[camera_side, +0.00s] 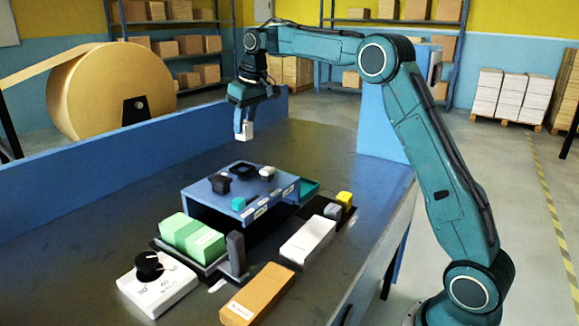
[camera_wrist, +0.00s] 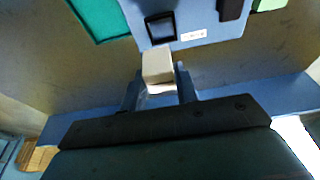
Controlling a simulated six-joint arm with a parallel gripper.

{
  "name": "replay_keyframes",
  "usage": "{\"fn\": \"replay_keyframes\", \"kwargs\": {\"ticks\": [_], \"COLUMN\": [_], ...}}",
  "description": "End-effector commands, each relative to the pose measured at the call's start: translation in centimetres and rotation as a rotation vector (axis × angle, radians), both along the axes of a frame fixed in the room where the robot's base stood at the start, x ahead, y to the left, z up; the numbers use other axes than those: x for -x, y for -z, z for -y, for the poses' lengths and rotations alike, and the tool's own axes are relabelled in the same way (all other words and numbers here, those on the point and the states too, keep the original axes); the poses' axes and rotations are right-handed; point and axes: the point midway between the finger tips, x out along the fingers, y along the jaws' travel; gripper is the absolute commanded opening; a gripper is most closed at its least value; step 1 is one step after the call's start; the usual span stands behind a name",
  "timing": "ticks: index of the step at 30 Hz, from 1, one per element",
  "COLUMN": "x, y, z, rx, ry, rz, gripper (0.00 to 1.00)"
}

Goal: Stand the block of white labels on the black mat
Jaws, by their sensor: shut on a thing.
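My gripper (camera_side: 243,127) is shut on a small white block (camera_side: 246,132), which looks like the block of white labels. The block also shows between the fingers of my gripper (camera_wrist: 160,90) in the wrist view (camera_wrist: 157,65). It hangs in the air above and behind the blue raised stand (camera_side: 215,197). On the stand's top lies a dark square (camera_side: 242,168), which also shows just beyond the block in the wrist view (camera_wrist: 160,27). Another flat black area (camera_side: 347,221) lies on the table at the stand's right. I cannot tell for sure which is the mat.
The stand's top also carries a black piece (camera_side: 220,183), a white-topped piece (camera_side: 267,172) and a teal piece (camera_side: 238,203). Green boxes (camera_side: 190,234), a white box (camera_side: 307,238), an orange box (camera_side: 257,294) and a knobbed white device (camera_side: 158,290) stand in front. The table behind the stand is clear.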

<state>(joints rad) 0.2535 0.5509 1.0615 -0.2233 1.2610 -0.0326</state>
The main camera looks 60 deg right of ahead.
Motion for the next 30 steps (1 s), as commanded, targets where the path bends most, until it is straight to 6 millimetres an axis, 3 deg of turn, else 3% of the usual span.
{"fn": "replay_keyframes", "kwargs": {"ticks": [11,21,30], "x": [4.1,9.6,15.0], "y": [3.3,7.0,10.1], "z": [4.5,8.2,10.0], "rx": [-0.003,-0.003,-0.001], "ry": [0.000,0.000,0.002], "rz": [-0.004,-0.004,-0.002], "gripper": [0.08,0.08,0.08]}}
